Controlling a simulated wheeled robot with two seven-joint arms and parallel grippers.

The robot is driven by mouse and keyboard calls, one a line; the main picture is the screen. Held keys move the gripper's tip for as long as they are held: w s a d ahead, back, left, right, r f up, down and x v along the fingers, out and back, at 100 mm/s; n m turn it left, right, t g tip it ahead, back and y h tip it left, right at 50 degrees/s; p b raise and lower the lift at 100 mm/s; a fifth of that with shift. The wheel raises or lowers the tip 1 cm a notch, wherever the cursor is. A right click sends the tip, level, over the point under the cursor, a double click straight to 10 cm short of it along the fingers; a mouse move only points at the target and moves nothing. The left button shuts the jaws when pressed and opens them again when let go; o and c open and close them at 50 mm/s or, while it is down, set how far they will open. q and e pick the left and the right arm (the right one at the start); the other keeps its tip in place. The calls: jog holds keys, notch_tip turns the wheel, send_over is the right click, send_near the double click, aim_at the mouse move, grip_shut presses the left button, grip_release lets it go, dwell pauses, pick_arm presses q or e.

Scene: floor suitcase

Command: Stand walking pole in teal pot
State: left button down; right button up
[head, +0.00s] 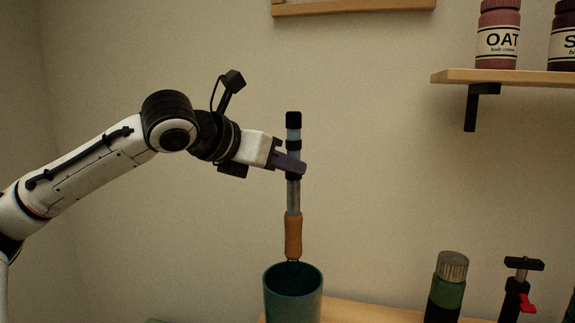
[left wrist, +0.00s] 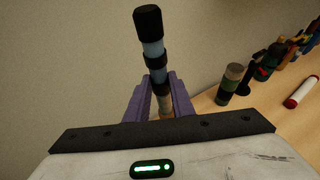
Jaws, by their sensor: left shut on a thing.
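The walking pole (head: 293,203) is upright in the head view, with a black end on top, a blue-grey shaft and a tan cork grip at the bottom. My left gripper (head: 292,163) is shut on its shaft, and the pole also shows between the purple fingers in the left wrist view (left wrist: 153,48). The teal pot (head: 292,300) stands directly below the pole. The pole's lower end is at the pot's opening, overlapping the far inner wall in the picture; I cannot tell how deep it is. The pot's base is cut off by the frame. My right gripper is not in view.
A green and black flask (head: 446,288) and a black clamp-like tool with a red lever (head: 519,288) stand right of the pot on the wooden surface (head: 365,314). A wall shelf (head: 510,77) with jars is at upper right. More items line the surface in the wrist view.

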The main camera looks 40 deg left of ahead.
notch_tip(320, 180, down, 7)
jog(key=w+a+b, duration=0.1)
jog(key=b, duration=1.1)
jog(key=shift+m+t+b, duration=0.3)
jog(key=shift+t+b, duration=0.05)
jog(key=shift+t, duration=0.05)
